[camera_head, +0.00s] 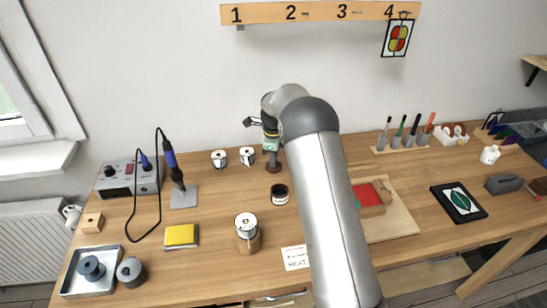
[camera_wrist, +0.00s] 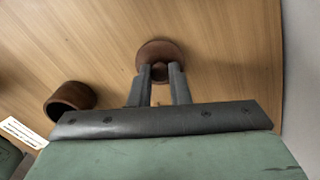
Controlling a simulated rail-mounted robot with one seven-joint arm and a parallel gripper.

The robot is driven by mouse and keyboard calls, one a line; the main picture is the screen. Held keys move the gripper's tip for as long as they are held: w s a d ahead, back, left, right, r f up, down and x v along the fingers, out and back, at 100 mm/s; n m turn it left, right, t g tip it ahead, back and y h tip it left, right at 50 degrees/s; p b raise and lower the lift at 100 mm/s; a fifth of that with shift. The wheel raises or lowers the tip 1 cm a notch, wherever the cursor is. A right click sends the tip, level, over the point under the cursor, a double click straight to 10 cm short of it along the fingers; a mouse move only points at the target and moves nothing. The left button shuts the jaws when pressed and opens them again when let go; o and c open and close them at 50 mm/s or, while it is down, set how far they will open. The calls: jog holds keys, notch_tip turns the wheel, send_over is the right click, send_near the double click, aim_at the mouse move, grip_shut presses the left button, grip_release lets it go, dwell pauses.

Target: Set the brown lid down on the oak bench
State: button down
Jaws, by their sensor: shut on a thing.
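The brown lid (camera_wrist: 160,49) is a round disc with a knob, and my gripper (camera_wrist: 161,72) is shut on the knob. In the head view the lid (camera_head: 273,168) is under my gripper (camera_head: 271,156), at or just above the rear part of the oak bench (camera_head: 225,277). I cannot tell whether it touches the wood. The bench surface (camera_wrist: 225,45) fills much of the wrist view. An open dark brown jar (camera_wrist: 70,97) stands apart from the lid, and in the head view the jar (camera_head: 280,196) is in front of it.
Two white-topped spools (camera_head: 233,157) stand left of the lid. A tin on a wooden block (camera_head: 247,238) is front left. A white card (camera_head: 295,258) lies near the front edge. A board (camera_head: 390,222) with coloured pieces lies right of my arm. Bare wood surrounds the lid.

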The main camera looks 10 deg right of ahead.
jog(key=c, duration=1.4)
grip_release()
jog(key=shift+f, duration=0.15)
jog(key=shift+o, duration=0.2)
